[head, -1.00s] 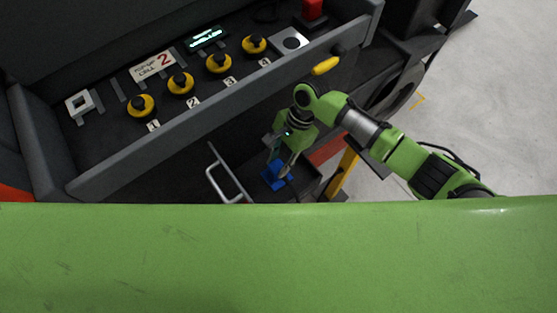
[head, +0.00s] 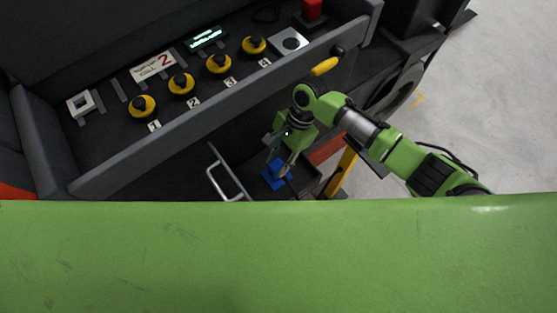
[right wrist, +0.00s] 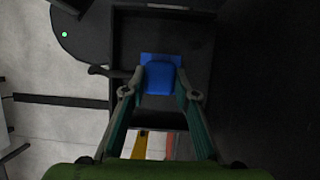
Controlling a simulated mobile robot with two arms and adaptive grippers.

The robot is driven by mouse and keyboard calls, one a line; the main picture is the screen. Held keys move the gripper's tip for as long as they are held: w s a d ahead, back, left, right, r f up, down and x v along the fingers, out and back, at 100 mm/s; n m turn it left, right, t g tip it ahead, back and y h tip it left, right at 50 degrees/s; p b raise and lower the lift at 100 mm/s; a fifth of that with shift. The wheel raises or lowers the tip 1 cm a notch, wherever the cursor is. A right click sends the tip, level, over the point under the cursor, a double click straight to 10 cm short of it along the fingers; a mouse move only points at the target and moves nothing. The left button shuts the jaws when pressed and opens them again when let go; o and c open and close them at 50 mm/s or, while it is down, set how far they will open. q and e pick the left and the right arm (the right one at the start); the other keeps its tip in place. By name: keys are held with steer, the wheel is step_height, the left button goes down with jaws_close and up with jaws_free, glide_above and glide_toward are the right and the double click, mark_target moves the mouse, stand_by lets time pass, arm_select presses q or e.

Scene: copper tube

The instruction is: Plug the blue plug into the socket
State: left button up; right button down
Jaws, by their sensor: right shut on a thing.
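The blue plug (head: 274,174) is low in the middle of the head view, at the dark tray-like recess below the console. My right gripper (head: 279,165) reaches down to it and is shut on it. In the right wrist view the blue plug (right wrist: 160,74) sits between the two fingertips of the right gripper (right wrist: 159,88). Whether the plug touches the surface beneath it cannot be told. I cannot make out the socket for certain. My left gripper is not in view.
A metal handle (head: 222,180) stands left of the plug. The console's front edge (head: 215,108) runs above, with several yellow-ringed knobs (head: 219,63) behind it. A yellow post (head: 342,172) is to the right. A green surface (head: 280,255) fills the bottom of the head view.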

steer(key=shift+r+p, duration=0.1)
steer(key=shift+p, duration=0.2)
steer(key=shift+f, duration=0.65)
steer(key=c, duration=1.5)
jaws_free()
steer(key=shift+r, duration=0.2)
steer(key=v, duration=1.1)
steer(key=shift+w+r, duration=0.15)
steer(key=shift+r, duration=0.15)
